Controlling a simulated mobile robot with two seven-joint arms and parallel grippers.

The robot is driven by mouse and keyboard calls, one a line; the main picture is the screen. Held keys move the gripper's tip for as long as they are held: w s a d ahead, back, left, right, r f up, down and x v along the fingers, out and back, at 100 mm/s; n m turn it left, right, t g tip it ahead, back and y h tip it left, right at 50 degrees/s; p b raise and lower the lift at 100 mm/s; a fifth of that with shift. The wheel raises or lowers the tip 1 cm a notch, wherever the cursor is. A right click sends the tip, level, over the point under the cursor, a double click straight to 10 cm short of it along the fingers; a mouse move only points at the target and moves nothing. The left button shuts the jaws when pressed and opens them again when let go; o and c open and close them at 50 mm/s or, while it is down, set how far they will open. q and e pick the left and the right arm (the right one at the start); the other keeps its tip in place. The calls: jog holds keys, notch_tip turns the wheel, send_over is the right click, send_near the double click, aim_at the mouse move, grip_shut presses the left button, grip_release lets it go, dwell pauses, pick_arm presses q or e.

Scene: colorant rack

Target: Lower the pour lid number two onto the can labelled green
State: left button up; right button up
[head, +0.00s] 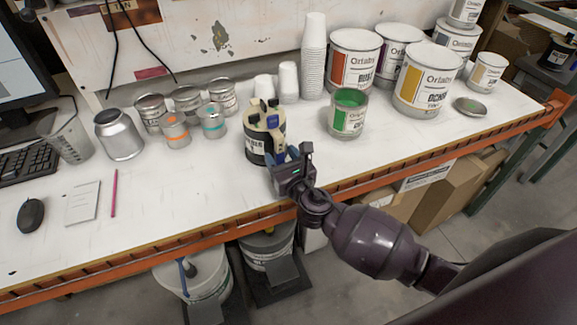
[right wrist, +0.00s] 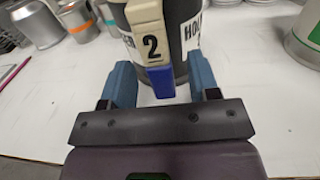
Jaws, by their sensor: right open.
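The pour lid number two (right wrist: 148,22) is a cream piece with a black "2" and a blue end, on the near side of a dark holder with white label bands (right wrist: 188,36). The holder (head: 256,146) stands near the table's front in the head view, with cream, blue and black parts on top. My right gripper (right wrist: 160,84) is open, its blue fingers on either side of the lid's blue end, not visibly closed on it. In the head view the right gripper (head: 287,160) is at the holder's front. The green can (head: 346,121), open with green inside, stands right of it. My left gripper is out of view.
Large Orlahy cans (head: 425,85) and stacked white cups (head: 313,60) stand behind the green can. Small tins (head: 175,130) and a silver jar (head: 118,135) are at left. A loose round lid (head: 470,106) lies at right. The table between holder and green can is clear.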

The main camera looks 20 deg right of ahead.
jog(key=shift+w, duration=0.5)
grip_shut()
jog(key=c, duration=0.8)
grip_release()
jog(key=shift+c, duration=1.1)
jog(key=shift+r+p, duration=0.55)
jog(key=shift+p, duration=0.05)
jog(key=shift+a, duration=0.1)
